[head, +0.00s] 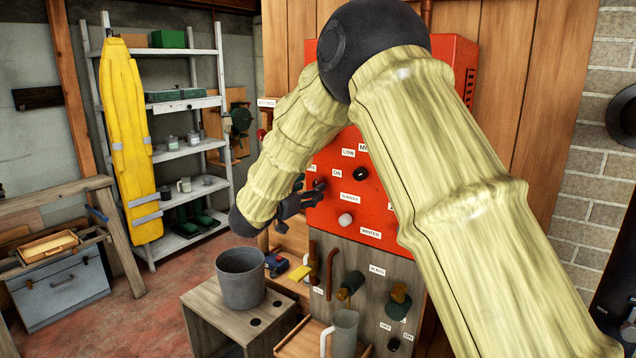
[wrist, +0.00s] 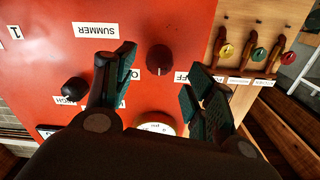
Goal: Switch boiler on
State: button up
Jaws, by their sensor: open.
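The boiler is a red box (head: 330,205) on the wooden wall, partly hidden by my arm in the head view. Its red front (wrist: 50,50) fills much of the wrist view. A dark round knob (wrist: 160,58) sits on it, with an OFF label (wrist: 181,77) to its lower right and a partly covered label on its lower left. My gripper (wrist: 158,68) is open, its fingers on either side of this knob in the picture; contact cannot be told. The head view shows the gripper (head: 300,200) at the box's left edge.
Another black knob (wrist: 75,90) is beside the left finger, and a white gauge (wrist: 157,125) is partly hidden below. Coloured valves (wrist: 258,54) hang at the right. A grey bucket (head: 241,278) stands on a low wooden table (head: 215,308); a shelf (head: 190,155) stands behind.

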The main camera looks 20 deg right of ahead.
aim_at(317, 184)
jog(key=shift+p+x, duration=0.35)
jog(key=shift+x, duration=1.9)
jog(key=shift+c, duration=0.3)
jog(key=c, duration=0.9)
